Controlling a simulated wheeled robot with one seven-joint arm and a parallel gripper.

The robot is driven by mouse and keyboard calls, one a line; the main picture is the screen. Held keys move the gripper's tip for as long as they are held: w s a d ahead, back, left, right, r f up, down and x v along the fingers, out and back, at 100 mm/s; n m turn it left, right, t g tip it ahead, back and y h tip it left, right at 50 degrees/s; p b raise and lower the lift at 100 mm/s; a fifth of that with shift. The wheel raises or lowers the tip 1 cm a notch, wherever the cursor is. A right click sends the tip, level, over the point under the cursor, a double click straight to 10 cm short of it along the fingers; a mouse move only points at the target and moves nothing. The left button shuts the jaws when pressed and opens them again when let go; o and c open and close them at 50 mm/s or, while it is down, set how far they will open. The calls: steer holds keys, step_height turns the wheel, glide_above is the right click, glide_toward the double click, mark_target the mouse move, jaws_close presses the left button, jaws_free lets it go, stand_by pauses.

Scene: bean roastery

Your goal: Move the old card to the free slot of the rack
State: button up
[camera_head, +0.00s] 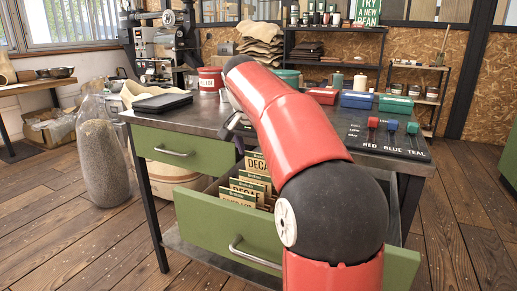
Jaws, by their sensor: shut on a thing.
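Several upright paper cards with green bands and large lettering, some reading DECAF, stand in the open green drawer (215,213). The rearmost card in view (256,163) stands highest, just below and right of my gripper (238,146). My gripper points down over the back of the drawer and is shut on a card, but my arm hides most of the hold. I cannot tell which card is the old one. The rack and its free slot cannot be made out; my arm covers the right part of the drawer.
The dark tabletop (200,118) holds a black tablet (161,102), a red canister (210,79), red (322,95), blue (357,99) and green (396,103) boxes, and a lever board (388,140). A tall jar of beans (99,150) stands on the floor at left.

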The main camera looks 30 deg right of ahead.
mark_target(261, 170)
steer(key=shift+f+b, duration=1.2)
steer(key=shift+f, duration=0.6)
stand_by(0.5)
steer(key=o, duration=1.1)
steer(key=p+v, duration=0.1)
steer(key=v, duration=0.7)
steer(key=shift+p, duration=0.4)
steer(key=shift+f, duration=0.1)
